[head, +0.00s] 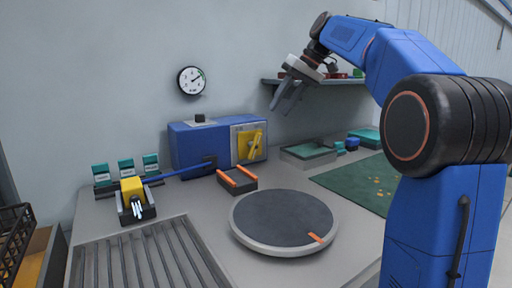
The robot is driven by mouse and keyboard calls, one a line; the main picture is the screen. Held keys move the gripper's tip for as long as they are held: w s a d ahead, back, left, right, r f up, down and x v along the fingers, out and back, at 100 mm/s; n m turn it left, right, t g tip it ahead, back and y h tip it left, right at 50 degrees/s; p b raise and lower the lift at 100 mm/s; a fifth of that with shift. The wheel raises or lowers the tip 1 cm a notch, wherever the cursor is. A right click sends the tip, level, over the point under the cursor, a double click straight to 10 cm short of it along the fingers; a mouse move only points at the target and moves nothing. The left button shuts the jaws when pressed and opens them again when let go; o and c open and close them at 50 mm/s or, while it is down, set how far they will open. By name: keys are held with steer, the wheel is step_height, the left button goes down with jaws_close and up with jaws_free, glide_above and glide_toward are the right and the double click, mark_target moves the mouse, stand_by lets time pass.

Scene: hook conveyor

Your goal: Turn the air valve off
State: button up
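A blue box (192,148) stands at the back of the bench against the wall. A pale plate on its front right carries a yellow part (249,144), which may be the air valve; its exact setting is too small to tell. A black knob (200,118) sits on top of the box. A dark fitting (209,162) with a blue bar or hose is at its front. My gripper (281,110) is raised above and right of the box in the picture, clear of it. Its two fingers point down and look apart, with nothing between them.
A round turntable (283,221) takes up the middle of the bench. An orange-edged block (237,181) and a grey-green tray (308,155) stand near the box. A wall gauge (191,81) hangs above. A shelf (350,80) is behind my arm. A green mat (350,183) lies right.

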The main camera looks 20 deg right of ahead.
mark_target(258, 142)
steer(key=x, duration=1.7)
steer(key=shift+f, duration=0.2)
jaws_close()
